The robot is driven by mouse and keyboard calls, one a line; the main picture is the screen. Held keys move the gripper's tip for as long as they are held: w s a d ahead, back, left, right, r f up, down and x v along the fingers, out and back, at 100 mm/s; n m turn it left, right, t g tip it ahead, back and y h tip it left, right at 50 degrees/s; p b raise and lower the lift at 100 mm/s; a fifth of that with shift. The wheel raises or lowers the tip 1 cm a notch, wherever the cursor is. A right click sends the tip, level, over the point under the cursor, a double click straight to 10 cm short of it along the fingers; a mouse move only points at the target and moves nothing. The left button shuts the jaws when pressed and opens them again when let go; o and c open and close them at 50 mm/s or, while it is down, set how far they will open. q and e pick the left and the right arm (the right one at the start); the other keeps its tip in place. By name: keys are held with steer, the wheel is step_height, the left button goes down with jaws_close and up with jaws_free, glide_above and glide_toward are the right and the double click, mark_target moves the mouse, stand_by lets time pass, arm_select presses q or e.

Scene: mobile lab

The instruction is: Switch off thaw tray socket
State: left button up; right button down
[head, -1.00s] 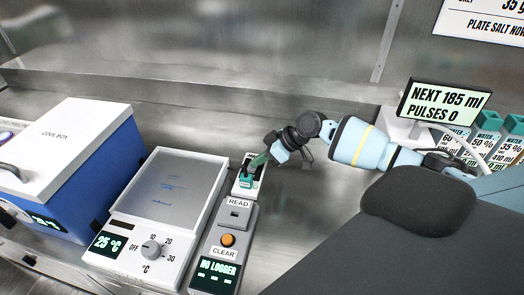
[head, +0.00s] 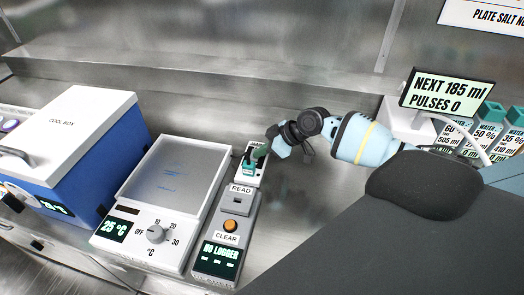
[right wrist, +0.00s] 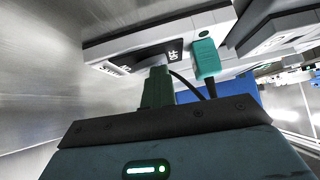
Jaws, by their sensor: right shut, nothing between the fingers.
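The thaw tray socket (head: 251,177) is a small white box behind the reader unit. A teal plug (head: 248,162) sits in it. In the right wrist view, the white socket housing (right wrist: 125,42) fills the top, with the teal plug (right wrist: 206,58) and its dark cord to the right of my fingers. A dark switch area (right wrist: 174,50) shows just beyond the fingertips, partly hidden. My right gripper (head: 261,151) is shut and empty, its green fingertips close to the switch; I cannot tell if they touch. It also shows in the right wrist view (right wrist: 158,72). My left gripper is not in view.
The thaw tray (head: 178,172), with a dial and a 25 °C display, stands left of the reader unit (head: 217,260), which shows NO LOGGER. A blue cool box (head: 97,175) is further left. Bottles and a display (head: 447,94) stand at the right. A metal wall is behind.

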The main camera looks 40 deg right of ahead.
steer(key=shift+d+f+b, duration=0.25)
steer(key=shift+f+b, duration=0.05)
steer(key=shift+f, duration=0.2)
steer(key=shift+w+d, duration=0.3)
steer(key=shift+d, duration=0.05)
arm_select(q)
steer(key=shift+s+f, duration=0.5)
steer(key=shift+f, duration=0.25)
arm_select(e)
steer(key=shift+s+d+r, duration=0.15)
steer(key=shift+d+r, duration=0.05)
steer(key=shift+r, duration=0.1)
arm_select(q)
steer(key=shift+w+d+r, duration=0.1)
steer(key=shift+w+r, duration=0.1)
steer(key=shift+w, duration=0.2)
arm_select(e)
steer(key=v, duration=0.7)
steer(key=shift+r, duration=0.5)
